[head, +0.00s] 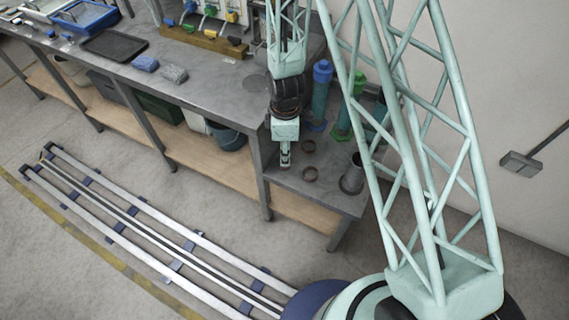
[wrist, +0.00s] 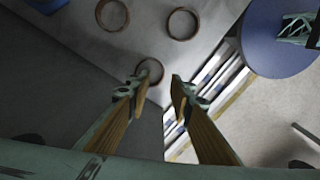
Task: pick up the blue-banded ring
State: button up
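My gripper (head: 285,159) hangs pointing down above the near end of the grey bench. In the wrist view its two fingers (wrist: 158,88) are apart with nothing between them. A brownish ring (wrist: 150,70) lies on the bench below and beyond the fingertips, close to the left finger and partly hidden by it. Two more rings lie farther off: one ring (wrist: 112,14) at the top left and another ring (wrist: 183,22) to its right. The head view also shows two rings, an upper one (head: 308,146) and a lower one (head: 310,174). I cannot make out a blue band on any ring.
A grey upright cylinder (head: 352,175) stands right of the rings. A blue-capped column (head: 321,95) and a green-capped column (head: 350,105) stand behind. The bench edge (head: 300,192) is close by. Floor rails (head: 150,225) run in front.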

jog(key=shift+f, duration=0.45)
jog(key=shift+s+a+f+b, duration=0.1)
jog(key=shift+f+b, duration=0.45)
jog(key=shift+f, duration=0.75)
jog(key=shift+s+f+b, duration=0.1)
jog(key=shift+f+b, duration=0.4)
jog(key=shift+f, duration=0.8)
grip_shut()
